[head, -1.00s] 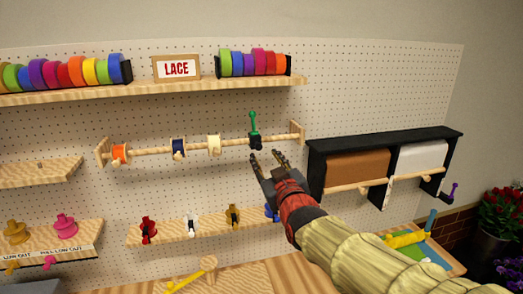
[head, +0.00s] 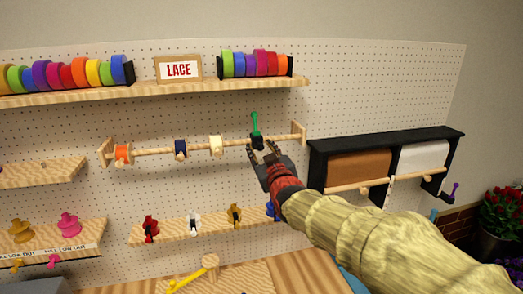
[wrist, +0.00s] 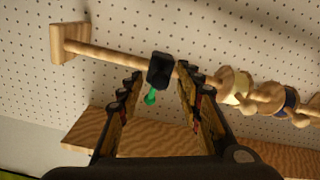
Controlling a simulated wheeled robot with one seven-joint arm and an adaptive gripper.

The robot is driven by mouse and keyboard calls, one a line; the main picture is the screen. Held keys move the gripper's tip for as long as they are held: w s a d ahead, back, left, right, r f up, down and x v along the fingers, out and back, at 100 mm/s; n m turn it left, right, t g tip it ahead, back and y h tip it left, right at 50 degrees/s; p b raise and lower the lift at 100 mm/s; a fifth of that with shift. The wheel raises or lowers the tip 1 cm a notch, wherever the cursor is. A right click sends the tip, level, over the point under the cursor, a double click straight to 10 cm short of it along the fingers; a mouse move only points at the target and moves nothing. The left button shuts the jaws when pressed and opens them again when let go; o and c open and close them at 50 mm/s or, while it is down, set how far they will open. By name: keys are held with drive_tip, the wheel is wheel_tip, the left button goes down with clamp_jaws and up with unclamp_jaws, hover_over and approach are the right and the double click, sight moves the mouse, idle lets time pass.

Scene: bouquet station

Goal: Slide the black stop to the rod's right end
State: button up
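The black stop (head: 257,143), with a green upright handle (head: 255,122), sits on the wooden rod (head: 198,147) a little short of the rod's right end bracket (head: 298,132). My gripper (head: 263,149) is open just below and in front of the stop. In the wrist view the black stop (wrist: 161,70) and its green handle (wrist: 151,97) lie between the two spread fingers of my gripper (wrist: 157,88), with gaps on both sides. In that view the bracket (wrist: 63,43) is at upper left, with bare rod between it and the stop.
Orange (head: 122,154), navy (head: 180,148) and cream (head: 216,145) spools hang on the rod left of the stop. A shelf of ribbon rolls (head: 260,63) runs above. A lower ledge (head: 175,226) holds several small coloured pieces. A black paper-roll rack (head: 382,142) stands right of the rod.

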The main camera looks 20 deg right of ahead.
drive_tip(key=shift+c, duration=1.2)
clamp_jaws()
